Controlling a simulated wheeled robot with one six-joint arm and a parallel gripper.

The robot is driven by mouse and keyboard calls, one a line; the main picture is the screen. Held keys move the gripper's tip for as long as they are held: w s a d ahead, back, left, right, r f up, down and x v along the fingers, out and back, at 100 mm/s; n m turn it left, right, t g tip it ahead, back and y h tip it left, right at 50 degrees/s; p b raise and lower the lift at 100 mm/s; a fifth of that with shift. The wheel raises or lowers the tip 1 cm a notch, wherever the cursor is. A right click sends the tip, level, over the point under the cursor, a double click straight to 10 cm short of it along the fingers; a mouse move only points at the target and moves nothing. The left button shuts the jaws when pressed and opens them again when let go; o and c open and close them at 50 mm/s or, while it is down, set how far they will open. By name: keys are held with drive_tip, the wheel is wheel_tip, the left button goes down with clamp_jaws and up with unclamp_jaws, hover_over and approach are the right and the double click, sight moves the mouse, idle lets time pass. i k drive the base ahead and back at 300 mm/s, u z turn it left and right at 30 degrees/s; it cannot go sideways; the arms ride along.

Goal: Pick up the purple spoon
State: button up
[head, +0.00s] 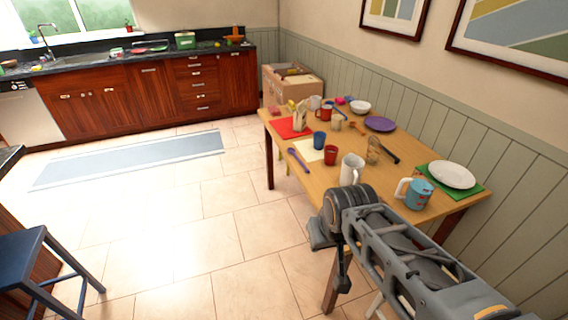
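The purple spoon (298,159) lies on the wooden table (345,123) along its left edge, beside a pale yellow mat (309,151). Nothing touches it that I can see. My gripper (343,282) shows as a small dark shape hanging below my arm, off the left edge of the table and nearer to me than the spoon. It is well apart from the spoon. Its fingers are too small and dark to tell whether they are open or shut.
Near the spoon stand a blue cup (319,139), a red cup (330,154) and a white pitcher (351,169). A purple plate (380,124) lies by the wall. A blue stool (40,262) stands at lower left. The tiled floor left of the table is clear.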

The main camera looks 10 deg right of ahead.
sight(291, 150)
drive_tip(key=u, duration=0.5)
drive_tip(key=i, duration=3.8)
drive_tip(key=z, duration=3.55)
